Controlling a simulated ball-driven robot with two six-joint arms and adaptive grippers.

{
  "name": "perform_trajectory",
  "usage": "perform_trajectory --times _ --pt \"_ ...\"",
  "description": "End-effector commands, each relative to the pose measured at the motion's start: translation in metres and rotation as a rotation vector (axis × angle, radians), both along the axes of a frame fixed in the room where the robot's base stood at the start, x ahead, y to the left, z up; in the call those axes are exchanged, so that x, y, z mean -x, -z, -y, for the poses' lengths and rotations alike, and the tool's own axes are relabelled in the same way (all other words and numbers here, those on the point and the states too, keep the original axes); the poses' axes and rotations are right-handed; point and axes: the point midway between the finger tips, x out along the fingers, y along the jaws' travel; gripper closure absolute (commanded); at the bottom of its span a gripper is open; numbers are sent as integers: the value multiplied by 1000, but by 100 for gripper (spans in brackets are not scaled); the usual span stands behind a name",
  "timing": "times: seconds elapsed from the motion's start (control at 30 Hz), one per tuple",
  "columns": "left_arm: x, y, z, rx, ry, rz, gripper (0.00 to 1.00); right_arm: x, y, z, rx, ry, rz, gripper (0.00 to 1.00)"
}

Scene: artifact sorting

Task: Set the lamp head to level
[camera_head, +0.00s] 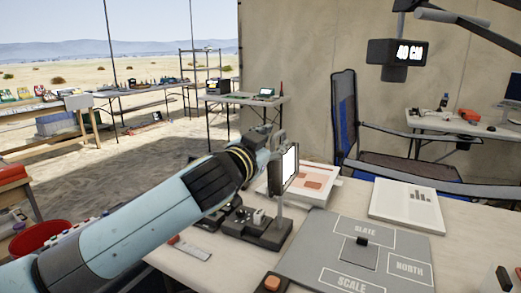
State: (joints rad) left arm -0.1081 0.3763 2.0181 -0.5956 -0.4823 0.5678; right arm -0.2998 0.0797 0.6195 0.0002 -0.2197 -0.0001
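A small lamp with a flat, bright white lamp head (289,165) stands on the table on a thin post above a dark base (256,230). The lamp head looks close to upright, facing right; its exact tilt is hard to tell. My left gripper (274,145) reaches in from the left and is at the back and upper left edge of the lamp head. Its fingers are small and partly hidden, so I cannot tell whether they are shut on the head or only beside it. My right gripper is not in view.
A grey board (330,245) marked SLATE, NORTH and SCALE lies right of the lamp. A dark device (397,55) reading 40 CM hangs overhead. A blue chair (345,125) stands beyond the table.

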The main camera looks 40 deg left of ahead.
Motion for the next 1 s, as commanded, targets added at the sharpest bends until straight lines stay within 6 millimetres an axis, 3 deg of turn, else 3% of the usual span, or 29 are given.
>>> perform_trajectory --times 0.1,0.3,0.7,0.77,0.87,0.97,1.0 --pt "28 2 6 0 0 -5 66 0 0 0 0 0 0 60" --pt "60 3 14 1 -1 -6 66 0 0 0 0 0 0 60" --pt "70 3 16 2 -2 -5 66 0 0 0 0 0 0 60" --pt "71 4 15 4 -6 -10 73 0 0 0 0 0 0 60" --pt "79 24 10 33 -50 -76 86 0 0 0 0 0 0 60" --pt "104 77 4 98 -140 -271 100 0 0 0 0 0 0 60" --pt "121 108 5 129 -174 -387 100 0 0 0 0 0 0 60"
